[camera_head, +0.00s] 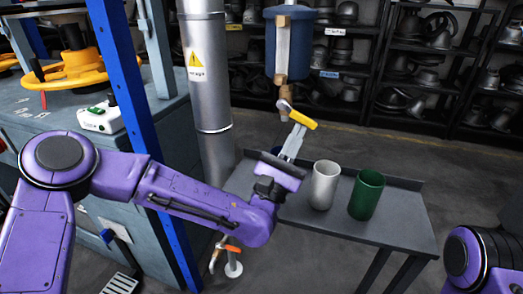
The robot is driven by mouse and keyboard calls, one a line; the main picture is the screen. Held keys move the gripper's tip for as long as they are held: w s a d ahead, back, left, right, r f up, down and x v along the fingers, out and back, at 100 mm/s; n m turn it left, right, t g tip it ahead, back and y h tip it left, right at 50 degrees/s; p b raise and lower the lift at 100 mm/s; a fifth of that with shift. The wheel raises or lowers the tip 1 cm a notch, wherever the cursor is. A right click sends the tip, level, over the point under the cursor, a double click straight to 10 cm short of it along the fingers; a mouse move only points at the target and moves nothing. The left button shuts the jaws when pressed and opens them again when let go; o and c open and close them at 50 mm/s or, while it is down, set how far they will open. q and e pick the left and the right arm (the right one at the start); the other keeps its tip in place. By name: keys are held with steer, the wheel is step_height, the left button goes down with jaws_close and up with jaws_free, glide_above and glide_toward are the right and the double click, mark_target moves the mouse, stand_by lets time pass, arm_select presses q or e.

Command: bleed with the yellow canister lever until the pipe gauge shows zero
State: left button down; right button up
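The yellow lever (303,119) sits below the dark blue canister (312,45), on a brass-coloured fitting under it. The lever slants down to the right. My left gripper (296,137) reaches up from below, its grey fingertips right at the lever's underside. I cannot tell whether they touch it or how far apart they are. My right arm (480,262) shows only in part at the lower right, and its gripper is out of view. I cannot make out a pipe gauge with a readable dial.
A grey side table (395,230) holds a silver cup (324,185) and a green cup (366,194). A thick grey pipe (208,75) with a warning label stands left of the canister. A blue post (125,80) rises beside my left arm. Shelves of metal forms (425,70) line the back.

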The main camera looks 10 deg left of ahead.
arm_select(q)
steer(key=shift+d+r+n+t+y+b, duration=0.4)
steer(key=shift+n+y+b, duration=0.4)
steer(key=shift+n+y, duration=0.75)
steer(key=shift+d+r+n+t+y+b, duration=0.1)
steer(key=shift+r+n+t+y+b, duration=0.35)
steer(key=shift+n+y, duration=1.1)
steer(key=shift+d+r+n+t+y+b, duration=0.1)
steer(key=shift+d+n+t+y+b, duration=0.25)
steer(key=shift+n+y+b, duration=1)
steer(key=shift+a+n, duration=0.1)
steer(key=shift+n, duration=0.35)
